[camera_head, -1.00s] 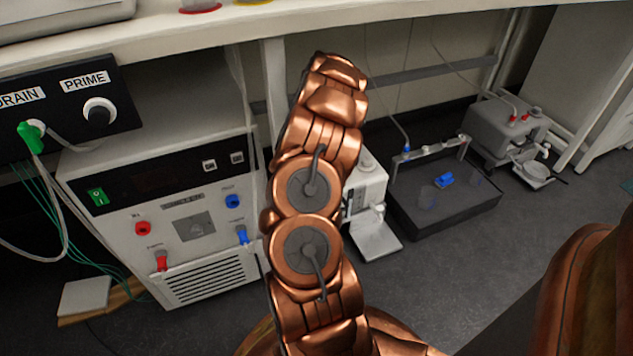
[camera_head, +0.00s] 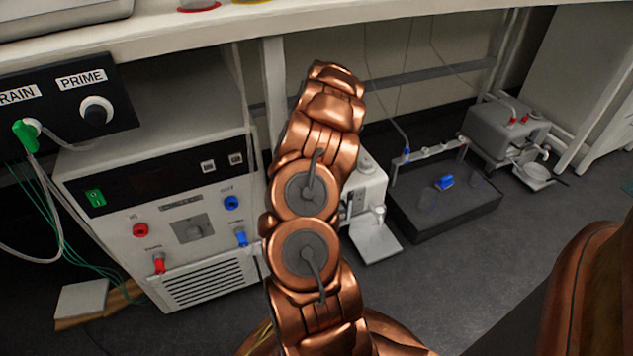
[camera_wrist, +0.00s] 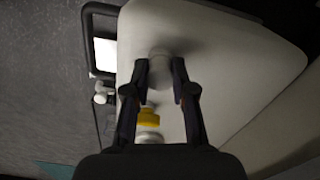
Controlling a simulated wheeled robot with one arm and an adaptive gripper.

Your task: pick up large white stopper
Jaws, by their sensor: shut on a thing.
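In the wrist view, the white stopper (camera_wrist: 159,70) is a rounded pale piece between the two dark fingertips of my gripper (camera_wrist: 158,76). The fingers are shut on it from both sides. It sits in front of a broad white surface (camera_wrist: 215,50); I cannot tell whether it touches that surface. A yellow cap (camera_wrist: 148,116) and a smaller white round piece (camera_wrist: 148,136) show between the fingers, nearer my palm. In the head view my copper arm covers the middle, and the gripper and stopper are hidden behind it.
A white control unit (camera_head: 205,285) with red and blue ports stands at the left under the bench (camera_head: 400,12). A small white device (camera_head: 368,190), a dark tray (camera_head: 440,222) and a grey pump unit (camera_head: 500,128) stand to the right. Grey floor is open in front.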

